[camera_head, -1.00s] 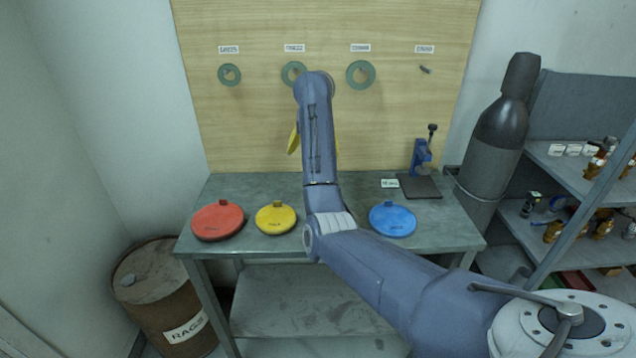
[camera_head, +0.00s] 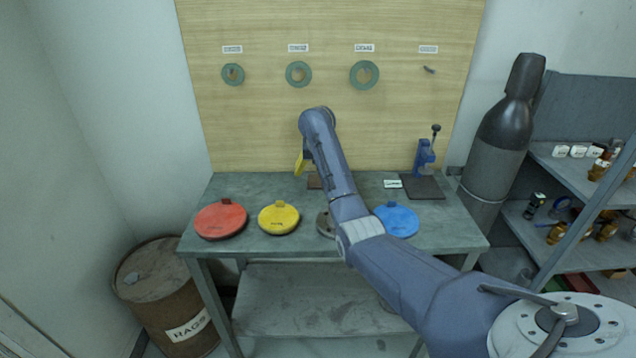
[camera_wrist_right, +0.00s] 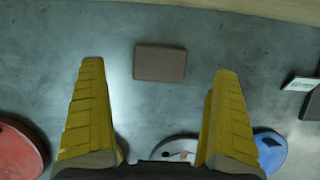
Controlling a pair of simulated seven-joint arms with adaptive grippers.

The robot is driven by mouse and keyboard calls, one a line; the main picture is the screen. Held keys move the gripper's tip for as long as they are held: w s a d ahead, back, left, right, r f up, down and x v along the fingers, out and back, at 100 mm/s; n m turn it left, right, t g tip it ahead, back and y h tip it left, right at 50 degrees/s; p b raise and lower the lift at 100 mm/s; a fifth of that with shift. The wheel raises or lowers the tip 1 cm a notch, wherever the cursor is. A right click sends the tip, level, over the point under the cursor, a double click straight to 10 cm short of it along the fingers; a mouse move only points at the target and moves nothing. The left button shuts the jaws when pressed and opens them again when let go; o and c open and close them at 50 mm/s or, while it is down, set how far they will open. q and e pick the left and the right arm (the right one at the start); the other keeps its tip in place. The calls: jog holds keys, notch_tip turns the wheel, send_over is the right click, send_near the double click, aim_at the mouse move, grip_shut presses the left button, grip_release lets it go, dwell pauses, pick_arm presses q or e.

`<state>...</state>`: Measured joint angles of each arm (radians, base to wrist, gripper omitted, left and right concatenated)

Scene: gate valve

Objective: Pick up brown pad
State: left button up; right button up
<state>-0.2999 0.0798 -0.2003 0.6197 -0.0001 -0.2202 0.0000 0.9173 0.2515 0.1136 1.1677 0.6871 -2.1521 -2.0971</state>
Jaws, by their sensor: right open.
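The brown pad (camera_wrist_right: 161,62) is a small flat rectangle lying on the grey bench. In the right wrist view it lies beyond the fingertips and between their lines. In the head view only a bit of the brown pad (camera_head: 315,181) shows beside my right arm. My right gripper (camera_wrist_right: 158,68) has its two yellow fingers wide apart with nothing between them. In the head view my right gripper (camera_head: 301,163) is mostly hidden by its own arm, with one yellow finger showing above the back of the bench. My left gripper is not in view.
On the bench (camera_head: 255,185) lie a red disc (camera_head: 220,219), a yellow disc (camera_head: 278,217), a grey disc (camera_head: 325,225) partly behind my arm, and a blue disc (camera_head: 398,219). A blue press (camera_head: 424,158) stands at the right. Green rings (camera_head: 299,74) hang on the board.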

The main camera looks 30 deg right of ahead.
aim_at(318, 177)
jog(key=shift+x, duration=2.7)
jog(key=shift+s+a, duration=0.1)
jog(key=shift+s, duration=0.05)
jog(key=c, duration=1.3)
jog(key=shift+r, duration=0.15)
jog(key=shift+s+a+r, duration=0.1)
jog(key=shift+s+r, duration=0.05)
jog(key=shift+r, duration=0.4)
notch_tip(318, 177, up, 6)
jog(key=shift+f, duration=0.25)
jog(key=s+a, duration=0.3)
jog(key=s, duration=0.2)
jog(key=s+a, duration=0.3)
jog(key=s, duration=0.3)
jog(key=s+a, duration=0.4)
jog(key=s, duration=0.2)
